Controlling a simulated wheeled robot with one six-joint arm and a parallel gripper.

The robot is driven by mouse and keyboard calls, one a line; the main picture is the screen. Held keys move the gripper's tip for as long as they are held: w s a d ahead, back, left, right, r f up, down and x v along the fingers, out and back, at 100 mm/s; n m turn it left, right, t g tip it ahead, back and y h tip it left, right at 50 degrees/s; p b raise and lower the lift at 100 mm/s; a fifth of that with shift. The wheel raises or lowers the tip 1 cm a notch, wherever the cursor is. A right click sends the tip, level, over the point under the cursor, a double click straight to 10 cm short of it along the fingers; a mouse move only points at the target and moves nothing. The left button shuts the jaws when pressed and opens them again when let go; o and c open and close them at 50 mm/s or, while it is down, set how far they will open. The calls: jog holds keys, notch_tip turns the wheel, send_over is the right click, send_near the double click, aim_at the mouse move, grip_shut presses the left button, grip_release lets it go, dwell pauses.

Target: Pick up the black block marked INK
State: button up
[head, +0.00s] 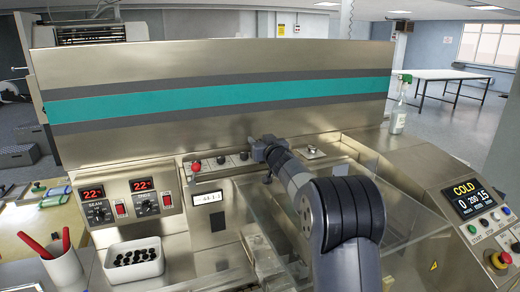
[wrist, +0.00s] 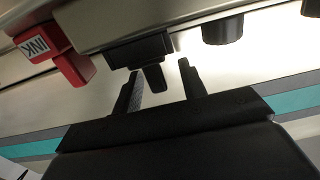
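In the wrist view the label reading INK is on a red block (wrist: 68,62) at the upper left. A black block (wrist: 140,48) with a narrower black stub hangs near the middle, unmarked on the side I see. My gripper (wrist: 160,82) is open, its two fingers apart, with the stub between or just beyond their tips; contact cannot be told. In the head view my gripper (head: 262,150) is at the machine's upper ledge, right of a red-topped knob (head: 196,166). The block at the gripper is hidden or too small to make out there.
Another black knob (wrist: 222,30) is right of the fingers in the wrist view. The tall steel panel (head: 210,60) stands close behind my gripper. A clear cover (head: 285,215) lies below my arm. A white tray (head: 108,268) of black pieces and a cup (head: 62,268) stand at left.

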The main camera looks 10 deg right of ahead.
jog(key=shift+c, duration=0.3)
grip_shut()
dwell(0.3)
